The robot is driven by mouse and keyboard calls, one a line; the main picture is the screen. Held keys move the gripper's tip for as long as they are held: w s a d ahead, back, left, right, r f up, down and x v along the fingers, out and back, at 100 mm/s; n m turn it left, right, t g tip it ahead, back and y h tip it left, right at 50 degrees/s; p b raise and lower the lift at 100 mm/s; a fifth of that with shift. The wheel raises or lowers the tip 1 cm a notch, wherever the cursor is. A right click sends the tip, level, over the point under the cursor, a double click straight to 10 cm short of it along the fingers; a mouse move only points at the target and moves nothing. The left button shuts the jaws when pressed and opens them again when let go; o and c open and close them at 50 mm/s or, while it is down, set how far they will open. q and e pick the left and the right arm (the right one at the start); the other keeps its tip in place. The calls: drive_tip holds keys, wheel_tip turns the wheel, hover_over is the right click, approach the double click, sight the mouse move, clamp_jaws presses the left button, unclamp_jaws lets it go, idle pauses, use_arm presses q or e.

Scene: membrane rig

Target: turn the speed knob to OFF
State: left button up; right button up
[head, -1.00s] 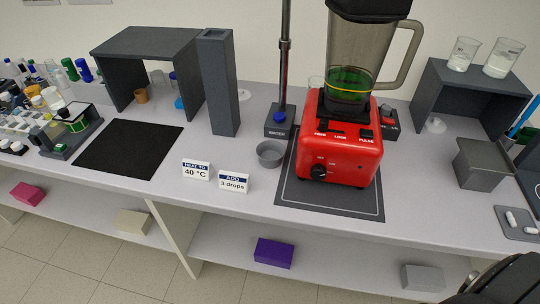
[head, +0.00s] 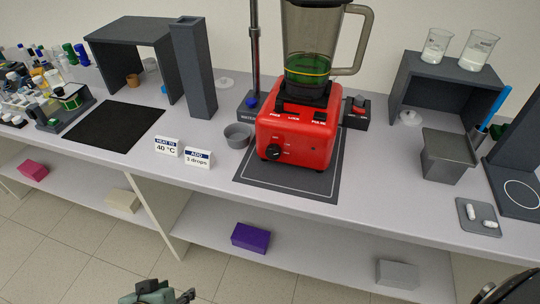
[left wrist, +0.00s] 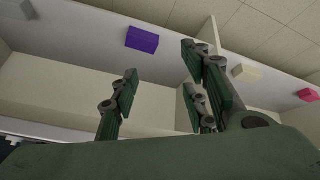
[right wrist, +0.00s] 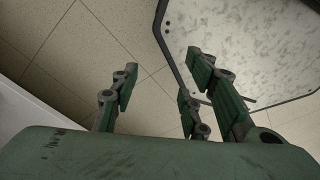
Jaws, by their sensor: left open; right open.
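A red blender base (head: 296,138) stands on a dark mat on the bench, in the middle of the head view. Its black speed knob (head: 273,152) is on the front face; the marks around it are too small to read. A jug with green liquid (head: 307,70) sits on top. My left gripper (head: 168,292) shows at the bottom edge of the head view, well below and in front of the bench. In the left wrist view its fingers (left wrist: 160,95) are open and empty. My right gripper's fingers (right wrist: 160,90) are open and empty over the floor in the right wrist view.
A small grey bowl (head: 238,136) and two label cards (head: 197,158) stand left of the blender. A grey bin (head: 446,157) and a tray with white pieces (head: 479,217) are at right. A purple box (head: 251,237) lies on the lower shelf. The bench front by the knob is clear.

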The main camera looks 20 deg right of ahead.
use_arm(q)
drive_tip(key=w+d+r+t+h, duration=0.1)
drive_tip(key=w+d+r+h, duration=0.1)
drive_tip(key=w+d+r, duration=0.3)
drive_tip(key=w+d+r+t+h, duration=0.1)
drive_tip(key=w+d+r+h, duration=0.15)
drive_tip(key=w+d, duration=0.35)
drive_tip(key=t+h, duration=0.2)
drive_tip(key=h, duration=0.2)
approach(273, 154)
drive_tip(key=w+d, duration=0.1)
drive_tip(key=d, duration=0.1)
drive_tip(key=x, duration=0.2)
drive_tip(key=p+x, duration=0.1)
drive_tip(key=x, duration=0.2)
drive_tip(key=shift+w+a+f, duration=0.15)
drive_tip(key=shift+a, duration=0.15)
drive_tip(key=shift+w+d+f, duration=0.2)
drive_tip(key=shift+w+d, duration=0.2)
drive_tip(key=shift+d, duration=0.05)
drive_tip(key=shift+w+d+f, duration=0.1)
drive_tip(key=shift+d, duration=0.1)
use_arm(e)
drive_tip(key=shift+s+d+r, duration=0.2)
drive_tip(key=shift+s+d, duration=0.15)
drive_tip(key=shift+s, duration=0.15)
drive_tip(key=shift+s+d+r, duration=0.15)
drive_tip(key=shift+s+d, duration=0.2)
drive_tip(key=shift+s, duration=0.1)
